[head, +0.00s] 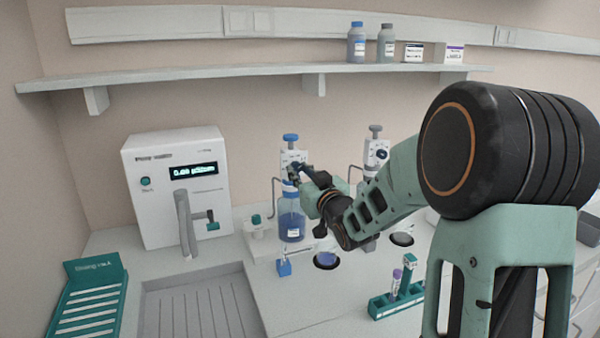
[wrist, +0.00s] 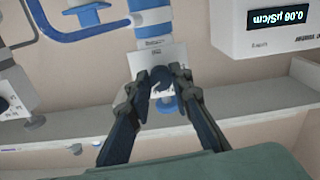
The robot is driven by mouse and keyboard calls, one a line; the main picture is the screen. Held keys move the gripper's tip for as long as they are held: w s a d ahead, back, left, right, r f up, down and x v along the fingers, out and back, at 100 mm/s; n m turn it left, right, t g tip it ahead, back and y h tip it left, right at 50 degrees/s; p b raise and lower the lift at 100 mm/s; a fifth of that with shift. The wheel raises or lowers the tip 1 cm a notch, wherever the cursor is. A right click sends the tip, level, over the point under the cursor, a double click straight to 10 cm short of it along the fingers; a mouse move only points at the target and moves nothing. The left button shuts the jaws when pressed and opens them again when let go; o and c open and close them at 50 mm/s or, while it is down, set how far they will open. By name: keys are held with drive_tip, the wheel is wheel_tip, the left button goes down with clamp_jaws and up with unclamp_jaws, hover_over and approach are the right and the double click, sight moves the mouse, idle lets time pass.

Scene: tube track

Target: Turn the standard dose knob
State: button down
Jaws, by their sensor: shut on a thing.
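A bottle-top dispenser (head: 293,158) with a blue cap stands on a bottle of blue liquid (head: 291,222) in the head view. I cannot read a "standard" label on it. My gripper (head: 298,172) reaches it from the right and partly hides its front. In the wrist view, which is upside down, my gripper (wrist: 161,82) has its two fingers on either side of a dark round dose knob (wrist: 162,76) on the white dispenser body (wrist: 150,58). The gripper is shut on this knob. The knob's dial marks cannot be read.
A second dispenser (head: 375,150) with a grey top stands just right, partly behind my arm. A white meter (head: 160,215) with a lit display stands left. A teal tube rack (head: 393,305) and a sink (head: 205,310) are in front. A shelf (head: 240,77) runs above.

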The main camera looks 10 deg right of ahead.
drive_tip(key=shift+f+n+b, duration=0.15)
drive_tip(key=shift+n+b, duration=0.25)
drive_tip(key=shift+b, duration=0.85)
drive_tip(key=n+b, duration=0.2)
drive_tip(key=b, duration=0.1)
drive_tip(key=shift+f+n+b, duration=0.15)
drive_tip(key=shift+n+b, duration=0.15)
drive_tip(key=n+b, duration=0.2)
drive_tip(key=b, duration=0.1)
drive_tip(key=shift+n+b, duration=0.35)
drive_tip(key=shift+n, duration=0.05)
drive_tip(key=shift+r+n+b, duration=0.25)
drive_tip(key=shift+n+b, duration=0.55)
drive_tip(key=shift+d+r, duration=0.1)
drive_tip(key=c, duration=1.7)
unclamp_jaws()
drive_tip(key=shift+c, duration=0.2)
